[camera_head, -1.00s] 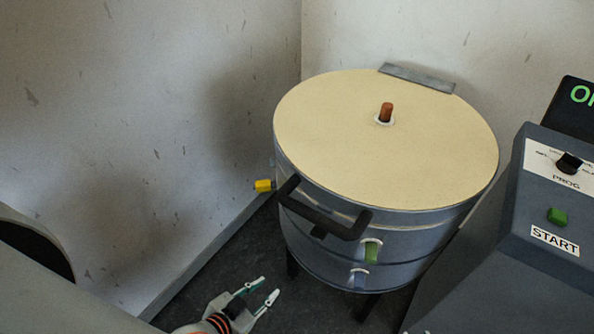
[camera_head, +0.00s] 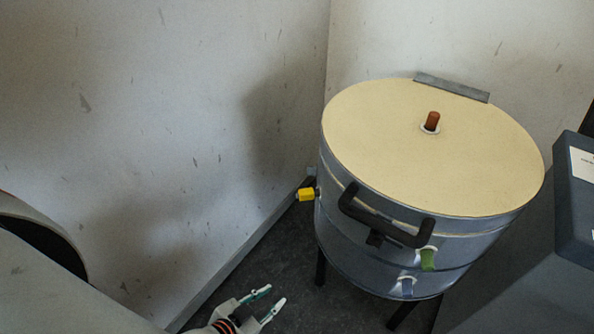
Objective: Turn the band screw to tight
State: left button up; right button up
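A round grey drum (camera_head: 350,232) with a flat cream lid (camera_head: 430,150) stands on dark legs near the wall corner. A small yellow knob (camera_head: 306,195) sticks out from its left side; it may be the band screw, and I cannot read whether it is loose or tight. My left gripper (camera_head: 271,298) is low at the bottom centre, below and left of the drum. Its two fingers are apart with nothing between them, and it does not touch the knob. My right gripper is out of view.
A black handle (camera_head: 388,224) juts from the drum's front, with a green tab (camera_head: 428,259) and a blue tab (camera_head: 407,287) below. A brown plug (camera_head: 432,121) stands in the lid. A grey console (camera_head: 577,200) is at right. Walls close in behind and left.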

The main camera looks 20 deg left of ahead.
aim_at(312, 171)
jog(key=k+j, duration=0.1)
jog(key=j, duration=0.25)
jog(key=k+j+z, duration=0.15)
jog(key=j, duration=0.25)
jog(key=k+j, duration=0.1)
jog(key=j, duration=0.25)
jog(key=k+j+z, duration=0.1)
jog(key=j, duration=0.3)
jog(key=k+j, duration=0.15)
jog(key=j, duration=0.2)
jog(key=k+j+z, duration=0.15)
jog(key=j, duration=0.2)
jog(key=i+l, duration=0.75)
jog(key=l, duration=0.15)
jog(key=i+l+u, duration=0.1)
jog(key=i+l, duration=0.25)
jog(key=l, duration=0.1)
